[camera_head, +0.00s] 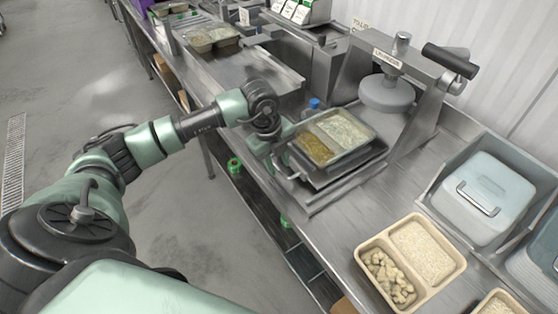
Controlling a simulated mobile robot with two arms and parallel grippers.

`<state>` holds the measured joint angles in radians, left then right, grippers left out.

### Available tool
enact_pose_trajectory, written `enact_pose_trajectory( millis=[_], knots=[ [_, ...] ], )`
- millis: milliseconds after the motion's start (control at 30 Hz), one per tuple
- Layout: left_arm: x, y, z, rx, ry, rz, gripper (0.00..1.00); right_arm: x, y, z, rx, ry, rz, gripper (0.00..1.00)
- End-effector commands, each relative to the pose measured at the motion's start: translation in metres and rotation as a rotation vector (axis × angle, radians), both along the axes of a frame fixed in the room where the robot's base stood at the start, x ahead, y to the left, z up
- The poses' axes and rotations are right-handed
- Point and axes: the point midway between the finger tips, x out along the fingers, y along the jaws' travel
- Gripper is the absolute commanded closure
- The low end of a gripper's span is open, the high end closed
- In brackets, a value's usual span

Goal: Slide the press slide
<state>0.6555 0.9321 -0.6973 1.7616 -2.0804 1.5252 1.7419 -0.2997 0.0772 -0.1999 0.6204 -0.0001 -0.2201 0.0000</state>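The press (388,92) stands on the steel counter, with a round press head and a black-handled lever (450,61) at its upper right. Its slide (335,172) is a dark plate out in front of the press head, to the left of it. A two-compartment tray (333,135) with yellowish food and rice lies on the slide. My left gripper (283,165) is at the slide's left front end, beside the metal handle (292,174). The arm hides part of the fingers, so I cannot tell whether they are shut on the handle. My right gripper is out of view.
An open beige tray (374,242) with rice and chunks lies on the counter at the front. A grey bin with a lidded container (486,195) stands at the right. A blue-capped bottle (314,104) stands behind the slide. More filled trays (212,36) are at the back.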

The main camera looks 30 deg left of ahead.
Motion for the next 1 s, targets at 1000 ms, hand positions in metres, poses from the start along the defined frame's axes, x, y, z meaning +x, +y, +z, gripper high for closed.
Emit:
enact_pose_trajectory(
  millis=[1000],
  knots=[
    [0.0015,-0.0012,-0.0096,-0.001,-0.001,-0.002,1.0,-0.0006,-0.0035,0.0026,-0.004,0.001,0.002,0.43]
  ],
)
